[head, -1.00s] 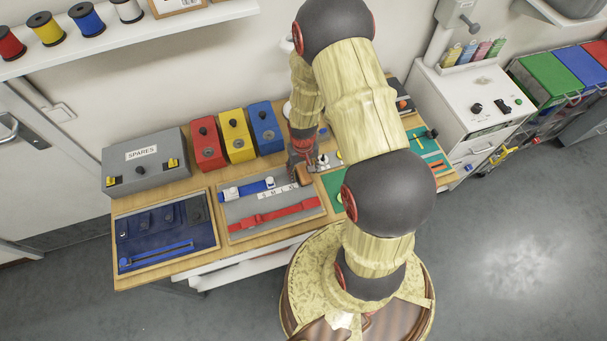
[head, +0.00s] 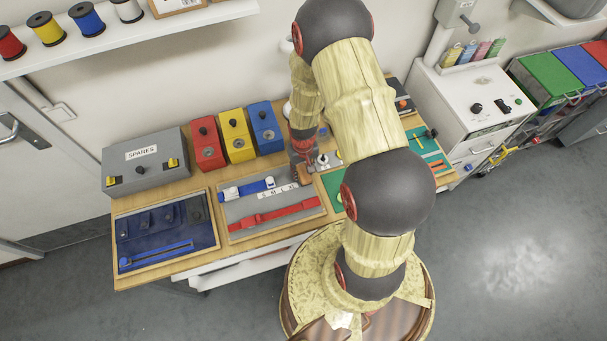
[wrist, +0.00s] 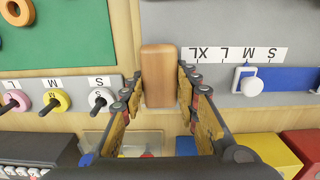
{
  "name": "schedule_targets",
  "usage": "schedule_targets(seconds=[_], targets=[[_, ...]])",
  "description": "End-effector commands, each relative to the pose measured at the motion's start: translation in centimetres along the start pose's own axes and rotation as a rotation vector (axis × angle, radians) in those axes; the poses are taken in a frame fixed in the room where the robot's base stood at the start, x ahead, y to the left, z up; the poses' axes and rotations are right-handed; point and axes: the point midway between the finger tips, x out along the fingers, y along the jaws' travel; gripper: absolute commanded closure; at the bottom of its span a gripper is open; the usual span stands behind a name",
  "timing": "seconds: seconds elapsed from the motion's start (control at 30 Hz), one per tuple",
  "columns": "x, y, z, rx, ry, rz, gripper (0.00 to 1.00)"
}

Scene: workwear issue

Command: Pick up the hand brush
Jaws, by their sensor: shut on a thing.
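The hand brush shows as a brown wooden block (wrist: 158,75) in the middle of the wrist view; its bristles are hidden. My gripper (wrist: 162,92) has one finger on each side of the block and is shut on it. In the head view my gripper (head: 301,168) is at the right end of the grey panel (head: 237,209), and the brush is mostly hidden there. I cannot tell whether the brush touches the surface below.
The grey panel holds a blue belt (head: 248,188), a red belt (head: 275,214) and a size strip (wrist: 236,55). Coloured size discs (wrist: 56,100) sit beside the brush. Red (head: 207,145), yellow (head: 237,138) and blue (head: 265,128) boxes stand behind.

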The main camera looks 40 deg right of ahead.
Motion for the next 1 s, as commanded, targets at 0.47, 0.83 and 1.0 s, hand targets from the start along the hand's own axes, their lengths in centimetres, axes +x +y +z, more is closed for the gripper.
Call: schedule_targets(seconds=[0.47,0.83,1.0], targets=[[-0.3,0.0,-0.1,0.0,0.001,0.0,0.96],[-5.3,-0.8,1.5,-0.001,0.005,0.0,0.96],[-8.8,-2.1,4.1,-0.002,0.005,0.0,0.96]])
